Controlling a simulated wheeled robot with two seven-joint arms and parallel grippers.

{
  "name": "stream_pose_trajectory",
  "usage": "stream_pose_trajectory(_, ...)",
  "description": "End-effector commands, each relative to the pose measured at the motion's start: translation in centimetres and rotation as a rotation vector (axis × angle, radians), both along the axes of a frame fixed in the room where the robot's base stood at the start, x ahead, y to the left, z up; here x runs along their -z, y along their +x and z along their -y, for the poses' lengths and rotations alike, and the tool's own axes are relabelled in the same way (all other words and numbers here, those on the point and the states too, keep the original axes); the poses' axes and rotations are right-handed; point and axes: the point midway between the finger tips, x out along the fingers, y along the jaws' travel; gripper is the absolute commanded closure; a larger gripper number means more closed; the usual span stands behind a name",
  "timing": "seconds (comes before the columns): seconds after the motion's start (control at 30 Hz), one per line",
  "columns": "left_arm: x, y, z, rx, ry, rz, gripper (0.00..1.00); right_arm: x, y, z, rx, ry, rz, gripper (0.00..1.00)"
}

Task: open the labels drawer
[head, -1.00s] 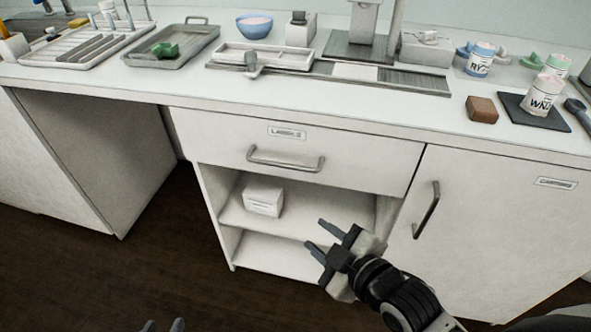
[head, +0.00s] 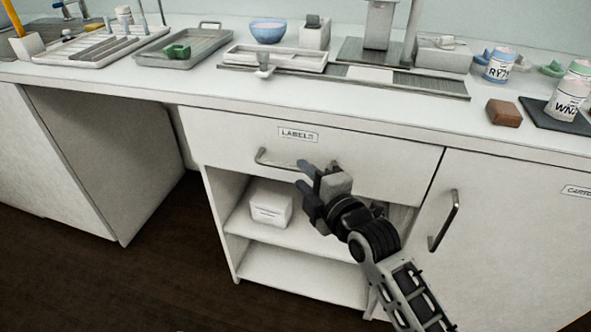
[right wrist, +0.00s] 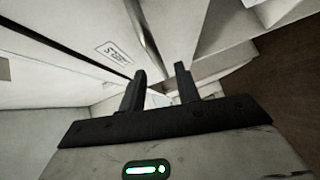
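The labels drawer (head: 225,140) is a wide white front under the counter, flush with the cabinet. Its label (head: 298,134) reads LABELS. Its grey bar handle (head: 278,165) runs across below the label, its right part hidden by my right gripper (head: 303,176). That gripper is in front of the drawer at about handle height, fingers pointing left in the head view. In the right wrist view its two fingers (right wrist: 160,75) stand apart with nothing visible held. The handle (right wrist: 146,30) shows just beyond them, and I see no clear contact. My left gripper is out of view.
An open shelf with a white box (head: 270,208) is below the drawer. A cabinet door with its own handle (head: 444,220) is at the right. The counter above holds trays, a blue bowl (head: 268,30) and jars. Open floor lies at the lower left.

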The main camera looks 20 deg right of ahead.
Motion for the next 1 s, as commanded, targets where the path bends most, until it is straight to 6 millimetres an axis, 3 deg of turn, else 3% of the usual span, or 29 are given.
stream_pose_trajectory(0.1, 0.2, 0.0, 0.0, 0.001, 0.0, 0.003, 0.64, 0.3, 2.1, -0.4, 0.0, 0.002, 0.001, 0.68)
stream_pose_trajectory(0.23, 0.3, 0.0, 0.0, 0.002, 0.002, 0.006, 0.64, 0.6, 3.5, -0.7, 0.001, 0.002, -0.001, 0.68)
stream_pose_trajectory(0.63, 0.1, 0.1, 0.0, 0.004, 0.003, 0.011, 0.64, 0.7, 4.3, -0.8, 0.001, 0.0, -0.001, 0.68)
stream_pose_trajectory(0.67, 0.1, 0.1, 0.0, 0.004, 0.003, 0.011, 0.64, 0.7, 4.3, -0.8, 0.001, 0.0, -0.001, 0.7)
stream_pose_trajectory(0.77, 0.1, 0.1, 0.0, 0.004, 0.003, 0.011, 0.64, 0.7, 4.3, -0.8, 0.001, 0.0, -0.001, 0.98)
stream_pose_trajectory(1.0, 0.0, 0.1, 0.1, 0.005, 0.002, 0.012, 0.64, 0.7, 4.3, -1.0, -0.001, 0.0, -0.001, 1.0)
